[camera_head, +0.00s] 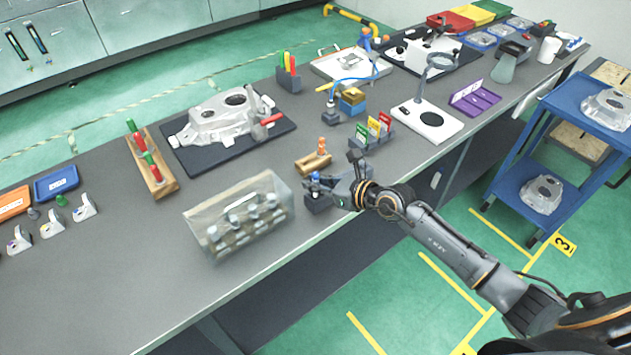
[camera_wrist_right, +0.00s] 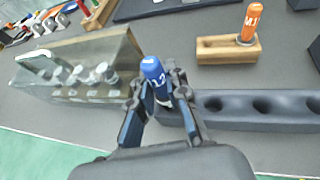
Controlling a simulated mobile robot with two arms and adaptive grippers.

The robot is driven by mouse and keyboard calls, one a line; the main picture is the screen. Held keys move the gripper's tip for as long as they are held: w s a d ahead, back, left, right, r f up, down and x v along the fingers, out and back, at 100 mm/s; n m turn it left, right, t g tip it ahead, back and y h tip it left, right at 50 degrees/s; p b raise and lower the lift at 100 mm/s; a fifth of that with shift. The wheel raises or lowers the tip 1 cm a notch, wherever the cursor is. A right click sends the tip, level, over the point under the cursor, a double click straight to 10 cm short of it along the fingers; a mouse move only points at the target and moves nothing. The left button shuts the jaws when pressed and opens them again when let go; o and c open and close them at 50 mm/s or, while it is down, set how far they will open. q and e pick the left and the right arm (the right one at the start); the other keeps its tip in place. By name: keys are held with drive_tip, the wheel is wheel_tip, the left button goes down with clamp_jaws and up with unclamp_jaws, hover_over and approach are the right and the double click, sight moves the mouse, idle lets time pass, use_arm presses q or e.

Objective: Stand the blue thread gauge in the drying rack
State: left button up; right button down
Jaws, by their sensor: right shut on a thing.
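The blue thread gauge (camera_wrist_right: 153,72) is between the fingers of my right gripper (camera_wrist_right: 160,100), its marked blue end up and slightly tilted in the wrist view. In the head view the blue end (camera_head: 315,177) shows small at my right gripper (camera_head: 325,186). A dark grey rack with a row of round holes (camera_wrist_right: 285,122), which looks like the drying rack, lies beside and under the fingers; its near end also shows in the head view (camera_head: 318,204). The gauge's lower end is hidden, so I cannot tell whether it is in a hole. My left gripper is out of view.
A clear case of bottles (camera_head: 209,238) stands close on the left. A wooden block (camera_head: 306,166) holding an orange gauge (camera_head: 322,145) is just behind. Coloured tags stand in a holder (camera_head: 371,141) to the right. Bare table lies at the front left.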

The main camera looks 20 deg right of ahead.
drive_tip(key=shift+f+b, duration=0.8)
drive_tip(key=shift+f, duration=0.3)
drive_tip(key=c, duration=1.3)
unclamp_jaws()
drive_tip(key=shift+o, duration=0.2)
drive_tip(key=v, duration=1.2)
